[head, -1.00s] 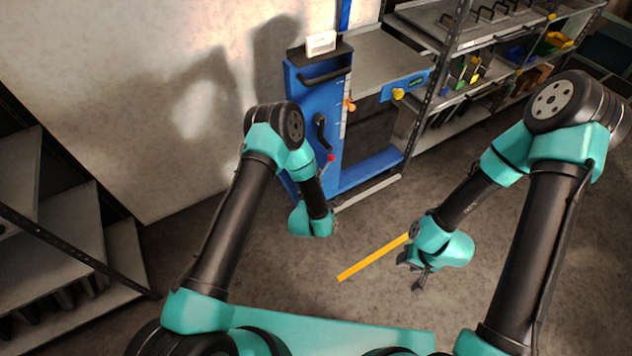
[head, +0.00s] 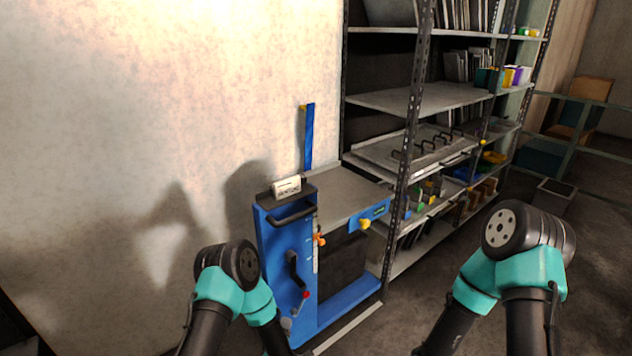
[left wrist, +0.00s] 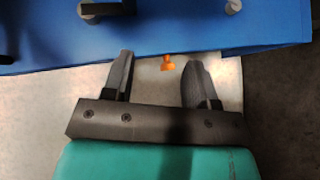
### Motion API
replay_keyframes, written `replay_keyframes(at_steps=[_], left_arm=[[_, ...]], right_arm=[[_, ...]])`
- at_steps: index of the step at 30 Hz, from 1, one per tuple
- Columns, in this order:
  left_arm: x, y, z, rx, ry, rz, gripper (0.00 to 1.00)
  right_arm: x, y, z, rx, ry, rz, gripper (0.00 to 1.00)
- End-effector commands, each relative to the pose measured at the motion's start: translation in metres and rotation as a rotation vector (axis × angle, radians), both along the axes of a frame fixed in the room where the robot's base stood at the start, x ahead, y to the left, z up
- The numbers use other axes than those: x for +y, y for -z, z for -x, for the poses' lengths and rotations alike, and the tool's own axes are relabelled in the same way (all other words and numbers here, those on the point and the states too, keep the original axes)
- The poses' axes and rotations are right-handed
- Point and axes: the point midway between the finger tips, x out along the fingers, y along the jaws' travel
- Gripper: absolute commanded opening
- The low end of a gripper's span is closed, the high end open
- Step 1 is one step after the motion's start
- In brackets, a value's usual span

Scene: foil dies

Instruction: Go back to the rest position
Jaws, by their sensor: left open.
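My left gripper (left wrist: 158,80) shows in the left wrist view. Its two dark fingers are spread apart with nothing between them. An orange knob (left wrist: 167,63) shows beyond the gap, by the edge of a blue surface (left wrist: 200,30). In the head view both of my arms are bent at the bottom, the left one with its forearm dropping beside the blue lift cart (head: 275,240). Its gripper is not clear there. My right gripper is below the picture's edge and hidden.
The cart carries a grey top (head: 345,195), a white box (head: 287,187), a crank with a red knob (head: 306,295) and a yellow knob (head: 364,224). A metal shelf rack (head: 400,150) stands behind it at right. Bare floor (head: 400,300) lies between the cart and my right arm.

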Motion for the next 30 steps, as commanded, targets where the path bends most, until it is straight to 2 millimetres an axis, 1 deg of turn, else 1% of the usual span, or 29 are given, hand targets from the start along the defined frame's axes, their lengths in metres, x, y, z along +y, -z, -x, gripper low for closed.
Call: replay_keyframes(at_steps=[1, 5, 8, 11, 14, 17, 18, 21, 24, 27, 30], left_arm=[[0.011, 0.001, 0.005, 0.06, 0.021, -0.059, 0.53], [0.032, 0.01, 0.027, 0.229, 0.117, -0.224, 0.53], [0.047, 0.014, 0.051, 0.354, 0.212, -0.338, 0.53], [0.063, 0.015, 0.08, 0.471, 0.326, -0.439, 0.53], [0.077, 0.014, 0.113, 0.578, 0.458, -0.524, 0.53], [0.09, 0.009, 0.15, 0.673, 0.606, -0.591, 0.53], [0.095, 0.006, 0.165, 0.706, 0.67, -0.613, 0.53], [0.105, -0.002, 0.202, 0.774, 0.819, -0.652, 0.53], [0.112, -0.01, 0.23, 0.815, 0.937, -0.669, 0.53], [0.115, -0.015, 0.244, 0.833, 1.003, -0.676, 0.53], [0.115, -0.016, 0.249, 0.837, 1.024, -0.679, 0.53]], right_arm=[[0.0, 0.0, 0.0, 0.0, 0.0, 0.0, 0.43], [0.0, 0.0, 0.0, 0.0, 0.0, 0.0, 0.43], [0.0, 0.0, 0.0, 0.0, 0.0, 0.0, 0.43], [0.0, 0.0, 0.0, 0.0, 0.0, 0.0, 0.43], [0.0, 0.0, 0.0, 0.0, 0.0, 0.0, 0.43], [0.0, 0.0, 0.0, 0.0, 0.0, 0.0, 0.43], [0.0, 0.0, 0.0, 0.0, 0.0, 0.0, 0.43], [0.0, 0.0, 0.0, 0.0, 0.0, 0.0, 0.43], [0.0, 0.0, 0.0, 0.0, 0.0, 0.0, 0.43], [0.0, 0.0, 0.0, 0.0, 0.0, 0.0, 0.43], [0.0, 0.0, 0.0, 0.0, 0.0, 0.0, 0.43]])
